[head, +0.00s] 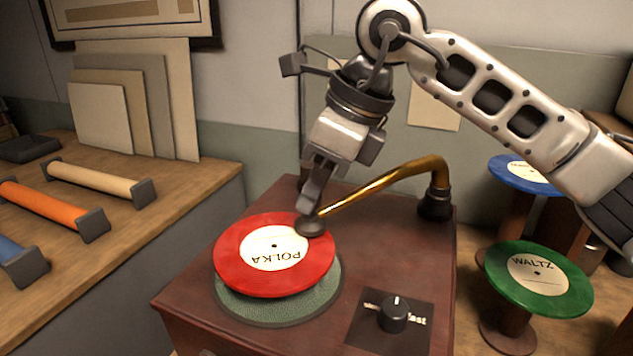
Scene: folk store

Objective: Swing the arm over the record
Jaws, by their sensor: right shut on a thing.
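The red record (238,270) with a white POLKA label lies over the green turntable platter (300,309). It looks set toward the back, with the platter's front rim bare; I cannot tell whether it lies flat. The brass tone arm (385,181) reaches left from its dark pivot (435,203) at the back right of the player. Its round dark head (310,228) is over the right part of the record; contact is unclear. My right gripper (307,205) is shut on the tone arm at its head end. My left gripper is out of view.
The player's wooden box (400,258) carries a speed knob (394,314) at front right. A green WALTZ record (572,291) and a blue record (510,172) rest on stands at right. A wooden counter (165,190) with coloured rolls (53,210) stands at left.

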